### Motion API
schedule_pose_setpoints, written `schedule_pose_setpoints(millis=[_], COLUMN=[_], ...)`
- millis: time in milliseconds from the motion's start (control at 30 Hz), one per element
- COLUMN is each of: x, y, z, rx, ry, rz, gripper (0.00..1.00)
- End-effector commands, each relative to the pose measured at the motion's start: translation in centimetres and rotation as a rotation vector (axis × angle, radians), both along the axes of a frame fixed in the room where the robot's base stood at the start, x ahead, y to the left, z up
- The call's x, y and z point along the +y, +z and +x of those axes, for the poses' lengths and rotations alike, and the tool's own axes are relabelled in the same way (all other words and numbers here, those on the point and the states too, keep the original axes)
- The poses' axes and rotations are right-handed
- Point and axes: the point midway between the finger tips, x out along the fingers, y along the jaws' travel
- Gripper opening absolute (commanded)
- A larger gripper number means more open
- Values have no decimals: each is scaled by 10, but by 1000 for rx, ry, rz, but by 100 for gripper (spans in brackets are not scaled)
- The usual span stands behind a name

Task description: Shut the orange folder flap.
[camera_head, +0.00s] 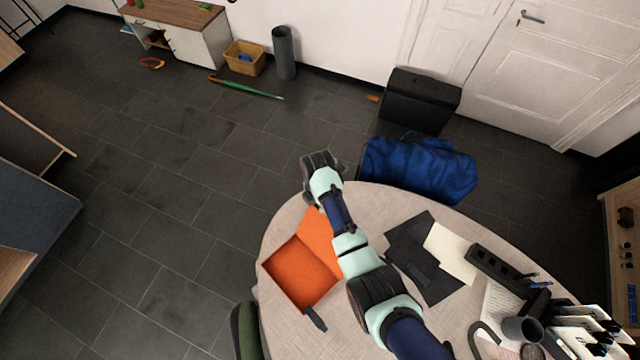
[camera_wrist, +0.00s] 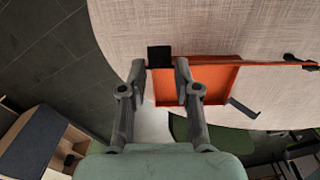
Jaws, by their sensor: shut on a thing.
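The orange folder (camera_head: 297,278) lies open on the round table, its shallow orange inside facing up. Its orange flap (camera_head: 318,232) stands raised at the far side in the head view, partly hidden by my arm. In the wrist view, the flap shows nearly edge-on as a thin orange strip (camera_wrist: 275,64), with the orange inside (camera_wrist: 215,84) below it. My gripper (camera_wrist: 160,66) is shut on a small black tab (camera_wrist: 159,53) at the flap's edge, one finger on each side.
Dark sheets (camera_head: 425,268) and a cream paper (camera_head: 452,252) lie right of my arm on the round table (camera_head: 275,228). A black power strip (camera_head: 497,268) and a grey mug (camera_head: 520,329) stand farther right. A blue bag (camera_head: 420,168) is beyond the table.

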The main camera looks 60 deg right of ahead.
Motion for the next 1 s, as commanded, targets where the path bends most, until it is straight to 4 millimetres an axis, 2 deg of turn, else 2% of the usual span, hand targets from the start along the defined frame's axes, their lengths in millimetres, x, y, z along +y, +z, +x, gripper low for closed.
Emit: schedule_pose_setpoints(millis=[500,800,1000], x=[23,27,37], y=[13,13,17], z=[7,9,11], rx=[0,0,1], ry=[2,0,2], rz=[0,0,0], gripper=[24,24,24])
